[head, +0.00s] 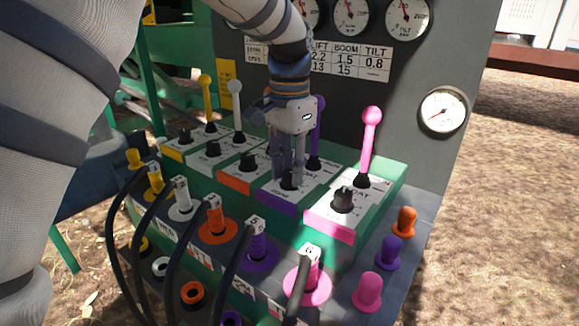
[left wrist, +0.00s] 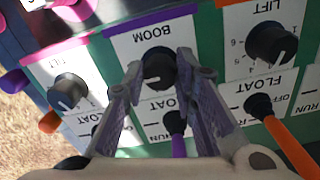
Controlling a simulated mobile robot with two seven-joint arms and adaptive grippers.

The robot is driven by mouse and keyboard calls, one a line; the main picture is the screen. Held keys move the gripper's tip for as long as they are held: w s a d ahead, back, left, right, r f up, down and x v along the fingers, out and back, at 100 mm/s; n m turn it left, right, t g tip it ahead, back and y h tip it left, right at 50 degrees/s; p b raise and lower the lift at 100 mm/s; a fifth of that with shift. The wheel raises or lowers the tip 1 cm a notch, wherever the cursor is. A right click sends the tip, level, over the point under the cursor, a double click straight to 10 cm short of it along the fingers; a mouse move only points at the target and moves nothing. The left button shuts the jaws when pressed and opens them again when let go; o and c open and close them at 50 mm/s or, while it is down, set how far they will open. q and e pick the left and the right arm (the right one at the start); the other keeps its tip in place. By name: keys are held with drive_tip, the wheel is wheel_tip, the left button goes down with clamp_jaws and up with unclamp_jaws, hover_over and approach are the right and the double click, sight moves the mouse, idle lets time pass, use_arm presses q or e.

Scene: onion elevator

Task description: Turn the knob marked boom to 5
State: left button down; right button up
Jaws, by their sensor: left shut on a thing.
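The black boom knob (left wrist: 159,67) sits on the white plate with the purple edge, labelled BOOM (left wrist: 165,38), which appears upside down in the left wrist view. My left gripper (head: 289,178) comes down from above in the head view, with its fingers closed on either side of this knob. In the left wrist view the fingertips (left wrist: 160,70) are at the knob's two sides. The knob's pointer and scale are mostly hidden by the fingers, so I cannot read its setting. My right gripper is not in view.
Neighbouring knobs are the tilt knob (left wrist: 68,91) and the lift knob (left wrist: 270,44). Tall levers stand close behind, including a pink one (head: 370,140) and a purple one (head: 317,135). Cabled plugs line the front, such as an orange one (head: 214,218). Gauges are above.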

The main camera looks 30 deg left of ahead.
sight(290, 172)
use_arm(q)
drive_tip(key=n, duration=0.5)
drive_tip(key=shift+n, duration=0.3)
idle(0.5)
drive_tip(key=c, duration=1.3)
unclamp_jaws()
drive_tip(key=shift+r, duration=0.1)
wheel_tip(290, 172, up, 12)
